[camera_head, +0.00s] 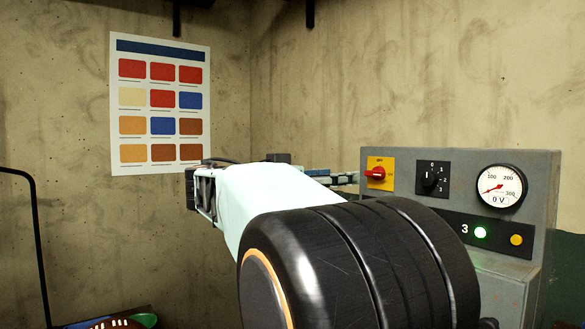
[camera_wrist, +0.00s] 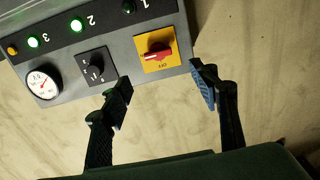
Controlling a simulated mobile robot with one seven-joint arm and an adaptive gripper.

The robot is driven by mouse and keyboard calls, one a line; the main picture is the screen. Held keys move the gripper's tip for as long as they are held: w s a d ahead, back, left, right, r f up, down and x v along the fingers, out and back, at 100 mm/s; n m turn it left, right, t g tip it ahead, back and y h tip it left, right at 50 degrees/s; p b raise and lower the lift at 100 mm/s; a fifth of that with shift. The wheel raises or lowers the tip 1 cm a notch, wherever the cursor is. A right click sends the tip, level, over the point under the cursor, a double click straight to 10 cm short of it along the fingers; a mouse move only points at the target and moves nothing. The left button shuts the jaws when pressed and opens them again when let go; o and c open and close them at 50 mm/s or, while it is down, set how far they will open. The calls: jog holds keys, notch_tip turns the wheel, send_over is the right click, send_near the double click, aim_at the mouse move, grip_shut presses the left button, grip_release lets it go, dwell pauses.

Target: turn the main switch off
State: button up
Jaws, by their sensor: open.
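The main switch is a red rotary handle (camera_head: 375,173) on a yellow plate at the upper left of the grey control panel (camera_head: 545,200). The handle lies roughly sideways, across from the small OFF marking at the plate's edge. In the wrist view the red handle (camera_wrist: 155,53) shows on its plate, with the picture turned nearly upside down. My gripper (camera_wrist: 165,85) is open and empty, its two fingers apart at either side below the plate in that view. In the head view my gripper (camera_head: 335,178) is close to the left of the switch, partly hidden by my arm.
Beside the switch are a black numbered selector (camera_head: 432,179) and a round voltmeter (camera_head: 499,189) marked 0 V. Below are a lit green lamp (camera_head: 480,232) and a yellow lamp (camera_head: 516,240). A colour chart (camera_head: 160,105) hangs on the wall. Space left of the panel looks clear.

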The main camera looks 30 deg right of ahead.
aim_at(372, 173)
jog(key=d, duration=0.3)
jog(key=d+p, duration=0.1)
jog(key=d, duration=0.3)
jog(key=d+p, duration=0.1)
jog(key=d, duration=0.2)
jog(key=shift+w+d+r, duration=0.1)
jog(key=shift+w+d, duration=0.2)
jog(key=shift+w, duration=0.05)
jog(key=c, duration=1.2)
jog(key=shift+o, duration=0.2)
